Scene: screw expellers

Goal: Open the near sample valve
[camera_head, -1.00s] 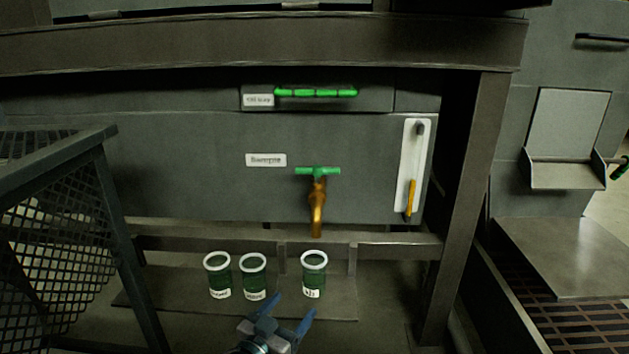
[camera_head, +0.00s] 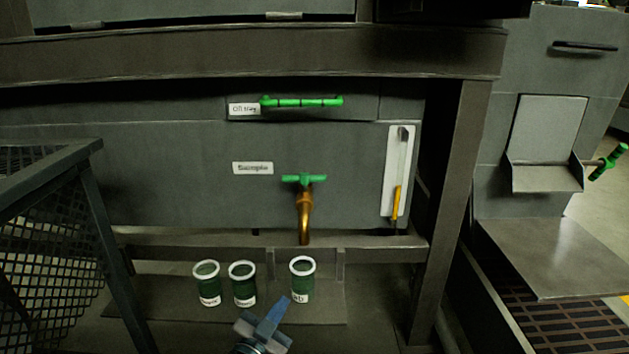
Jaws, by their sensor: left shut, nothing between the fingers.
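The near sample valve (camera_head: 304,208) is a brass spout with a green T-handle (camera_head: 303,180) on the grey tank front, beside a "Sample" label (camera_head: 253,168). Its handle lies crosswise, roughly level. My left gripper (camera_head: 279,307) has blue fingers and is shut and empty. It is low in the picture, below the valve and in front of the jars, apart from the handle. My right gripper is not in view.
Several green jars with white rims, one labelled "Lab" (camera_head: 302,280), stand on a shelf (camera_head: 160,296) below the valve. A green drawer handle (camera_head: 302,102) is above, a sight gauge (camera_head: 398,172) to the right.

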